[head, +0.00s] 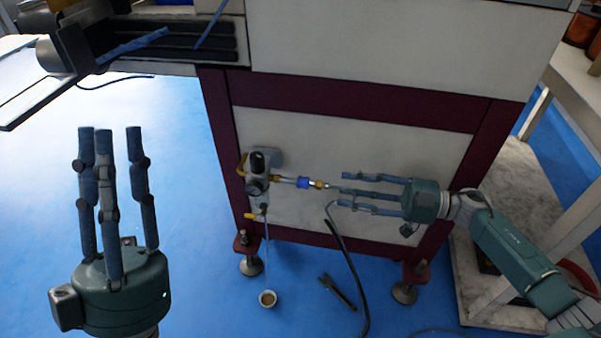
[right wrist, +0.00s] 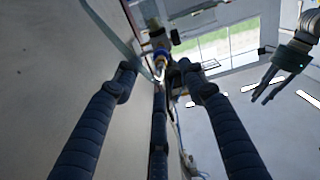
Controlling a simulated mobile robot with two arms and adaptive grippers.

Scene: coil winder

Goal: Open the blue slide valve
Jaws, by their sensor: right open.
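The blue slide valve (head: 304,182) is a small blue sleeve on the air line that sticks out to the right from the regulator unit (head: 258,178) on the machine's white panel. My right gripper (head: 340,189) points left at the fitting's end, fingers spread and empty, a short gap right of the blue sleeve. In the right wrist view the blue sleeve (right wrist: 160,54) shows beyond and between the open fingertips (right wrist: 157,72). My left gripper (head: 112,132) is open and empty, fingers up, at the left, far from the valve.
A small cup (head: 267,298) and a wrench (head: 338,291) lie on the blue floor below the panel. A dark hose (head: 347,260) hangs down below my right gripper. A white bench (head: 560,190) stands at the right. The floor at left is largely clear.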

